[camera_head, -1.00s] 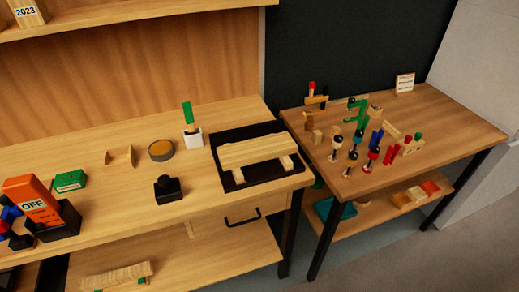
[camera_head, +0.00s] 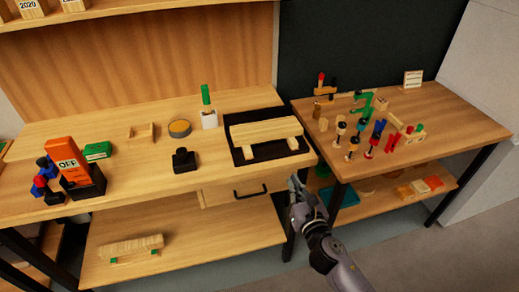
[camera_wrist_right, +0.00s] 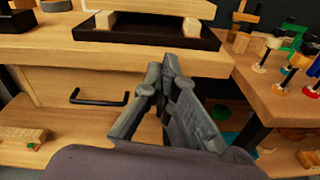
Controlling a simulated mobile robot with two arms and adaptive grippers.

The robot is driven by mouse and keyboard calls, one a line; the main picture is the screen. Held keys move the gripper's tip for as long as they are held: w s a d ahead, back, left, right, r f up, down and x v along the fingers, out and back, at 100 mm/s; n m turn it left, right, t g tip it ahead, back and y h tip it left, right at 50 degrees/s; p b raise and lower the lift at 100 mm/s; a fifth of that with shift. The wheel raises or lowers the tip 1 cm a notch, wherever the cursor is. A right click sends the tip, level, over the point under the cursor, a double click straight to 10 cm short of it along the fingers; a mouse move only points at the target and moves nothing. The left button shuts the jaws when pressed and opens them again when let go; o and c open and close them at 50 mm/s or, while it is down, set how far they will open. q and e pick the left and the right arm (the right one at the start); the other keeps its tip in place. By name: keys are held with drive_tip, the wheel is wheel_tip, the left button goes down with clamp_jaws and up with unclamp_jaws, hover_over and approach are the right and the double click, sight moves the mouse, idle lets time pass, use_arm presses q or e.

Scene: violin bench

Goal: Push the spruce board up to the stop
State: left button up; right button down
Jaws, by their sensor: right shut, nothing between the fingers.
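A pale wooden board (camera_head: 265,131), which looks like the spruce board, lies across two light blocks on a black tray (camera_head: 240,157) at the right end of the bench. In the right wrist view the board (camera_wrist_right: 165,6) shows partly at the top edge, above the black tray (camera_wrist_right: 90,34). I cannot tell which part is the stop. My right gripper (camera_head: 297,184) is shut and empty. It is in front of the bench's right corner, below the tabletop and apart from the board; it also shows in the right wrist view (camera_wrist_right: 161,68). My left gripper is out of view.
A drawer with a black handle (camera_head: 250,192) is under the bench top. A black block with a knob (camera_head: 184,161) and a white holder with a green-handled tool (camera_head: 208,117) stand left of the tray. A side table (camera_head: 440,137) with several small parts stands at the right.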

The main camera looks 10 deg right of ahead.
wheel_tip(320, 180, up, 4)
drive_tip(key=a+n, duration=0.1)
drive_tip(key=n, duration=0.1)
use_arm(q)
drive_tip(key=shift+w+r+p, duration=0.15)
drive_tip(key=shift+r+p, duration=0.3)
use_arm(e)
approach(273, 137)
drive_tip(key=shift+t+y, duration=0.3)
drive_tip(key=shift+t, duration=0.1)
drive_tip(key=w, duration=0.4)
drive_tip(key=w+f, duration=0.1)
drive_tip(key=w, duration=0.2)
drive_tip(key=shift+w+a, duration=0.1)
drive_tip(key=shift+a, duration=0.1)
drive_tip(key=w+b, duration=0.1)
drive_tip(key=w, duration=0.1)
drive_tip(key=w+b, duration=0.1)
drive_tip(key=w, duration=0.1)
drive_tip(key=shift+w+a+f, duration=0.1)
drive_tip(key=shift+w+f, duration=0.1)
drive_tip(key=shift+w, duration=0.15)
drive_tip(key=shift+w+r+b, duration=0.15)
drive_tip(key=shift+r+b, duration=0.05)
drive_tip(key=shift+b, duration=0.1)
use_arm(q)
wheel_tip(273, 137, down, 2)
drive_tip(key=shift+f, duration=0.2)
use_arm(e)
drive_tip(key=shift+r, duration=0.25)
